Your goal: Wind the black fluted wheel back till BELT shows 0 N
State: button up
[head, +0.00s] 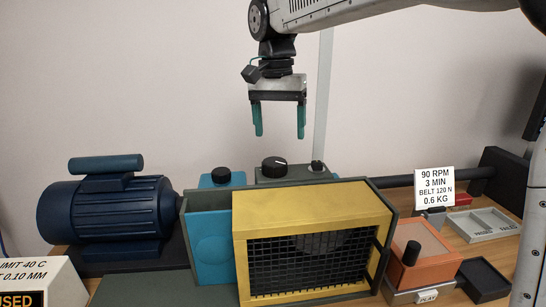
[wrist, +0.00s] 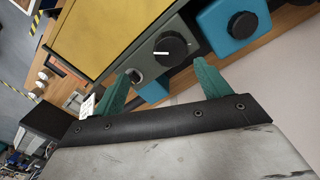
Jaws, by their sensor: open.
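A black knob with a white mark (head: 274,167) sits on top of a grey-green box (head: 296,174) behind the yellow guard. It looks ridged in the wrist view (wrist: 171,47). A second black knob (head: 221,175) sits on the blue box to its left, also in the wrist view (wrist: 242,25). Which one is the fluted wheel I cannot tell for sure. My gripper (head: 279,136) points down, open and empty, above the white-marked knob and apart from it. In the wrist view its green fingers (wrist: 160,72) spread below that knob. No live BELT reading is legible.
A yellow guard with black mesh (head: 312,220) stands in front. A blue motor (head: 110,212) is at left. A white card (head: 434,190) reads 90 RPM, 3 MIN, BELT 120 N, 0.6 KG. An orange box (head: 424,262) and a grey tray (head: 484,225) are at right.

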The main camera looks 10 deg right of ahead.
aim_at(274, 161)
jog(key=shift+w+a+f, duration=0.35)
jog(key=shift+w+a, duration=0.3)
jog(key=shift+a, duration=0.15)
jog(key=f, duration=0.7)
jog(key=shift+s+d+f, duration=0.15)
jog(key=shift+d, duration=0.1)
jog(key=c, duration=1)
